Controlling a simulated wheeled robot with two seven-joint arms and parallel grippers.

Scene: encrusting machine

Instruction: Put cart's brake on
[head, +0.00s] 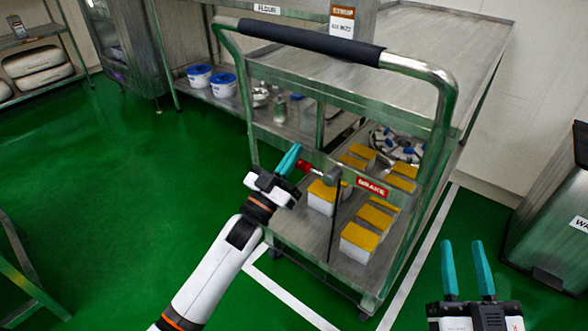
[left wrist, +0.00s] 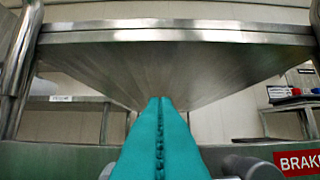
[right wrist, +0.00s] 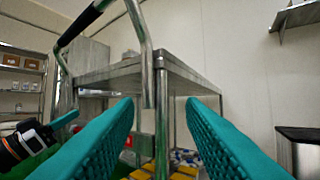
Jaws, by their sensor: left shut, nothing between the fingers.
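The cart (head: 325,158) is a steel trolley with a black-gripped push handle (head: 310,40). A brake lever with a red knob (head: 303,166) sits on its near end, left of the red BRAKE label (head: 373,187). The label also shows at the lower right of the left wrist view (left wrist: 297,162). My left gripper (head: 291,158) is shut and empty, its teal fingers beside the red knob. Whether they touch it I cannot tell. In the left wrist view the shut fingers (left wrist: 160,103) hide the red knob. My right gripper (head: 467,262) is open and empty, right of the cart.
White tubs with yellow lids (head: 357,240) stand on the cart's lower shelf. A steel bin (head: 552,215) stands at the right. A steel table (head: 420,30) with blue-lidded tubs (head: 223,84) beneath is behind the cart. Green floor is free at the left.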

